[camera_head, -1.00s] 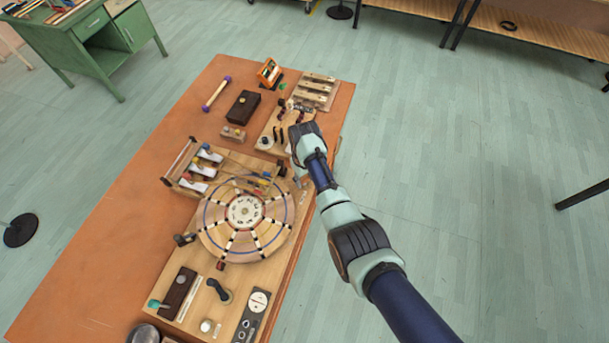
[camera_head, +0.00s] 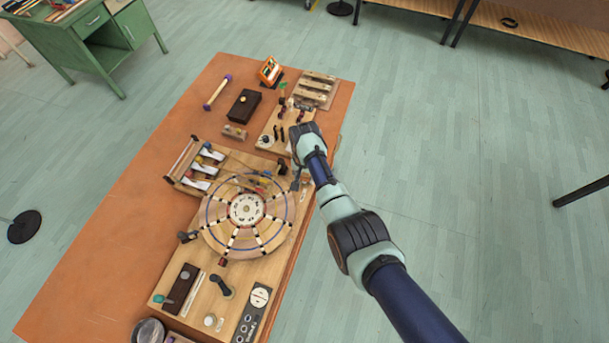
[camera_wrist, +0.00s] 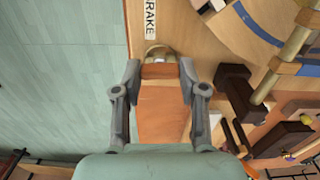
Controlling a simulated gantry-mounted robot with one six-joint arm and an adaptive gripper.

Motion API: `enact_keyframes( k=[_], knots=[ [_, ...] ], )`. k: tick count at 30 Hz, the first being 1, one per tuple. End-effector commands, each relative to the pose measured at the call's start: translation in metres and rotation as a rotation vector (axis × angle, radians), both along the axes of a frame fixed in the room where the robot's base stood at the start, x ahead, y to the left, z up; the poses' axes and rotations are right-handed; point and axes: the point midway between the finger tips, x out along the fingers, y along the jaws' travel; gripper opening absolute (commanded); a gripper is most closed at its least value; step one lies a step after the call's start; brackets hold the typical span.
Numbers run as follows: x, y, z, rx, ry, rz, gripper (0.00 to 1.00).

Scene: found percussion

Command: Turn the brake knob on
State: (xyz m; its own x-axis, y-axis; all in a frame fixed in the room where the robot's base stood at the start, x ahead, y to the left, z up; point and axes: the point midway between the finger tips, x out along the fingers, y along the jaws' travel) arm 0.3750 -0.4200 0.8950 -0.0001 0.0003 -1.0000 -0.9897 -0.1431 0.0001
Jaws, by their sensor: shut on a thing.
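The brake knob (camera_wrist: 158,54) shows in the wrist view as a small brass-coloured piece with a brown part, just below a white BRAKE label (camera_wrist: 150,18) on the wooden board. My gripper (camera_wrist: 159,70) is shut on the knob, one grey finger on each side of it. In the head view my gripper (camera_head: 297,181) is low at the right edge of the board, beside the round wheel (camera_head: 246,214). The knob is too small and too covered there to make out. The knob's turn angle cannot be told.
The wooden board (camera_head: 205,290) lies along the right side of the orange table (camera_head: 110,230). White levers (camera_head: 205,170) stand left of my gripper, and a smaller wooden panel (camera_head: 268,135) lies beyond it. Open floor is to the right of the table.

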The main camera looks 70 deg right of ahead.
Motion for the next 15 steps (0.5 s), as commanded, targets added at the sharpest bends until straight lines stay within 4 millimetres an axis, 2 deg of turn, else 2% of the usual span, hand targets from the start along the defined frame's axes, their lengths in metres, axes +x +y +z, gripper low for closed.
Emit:
enact_keyframes(
  k=[15],
  knots=[
    [0.0002,-0.0005,0.0007,-0.001,0.0,-0.102,0.07]
  ],
)
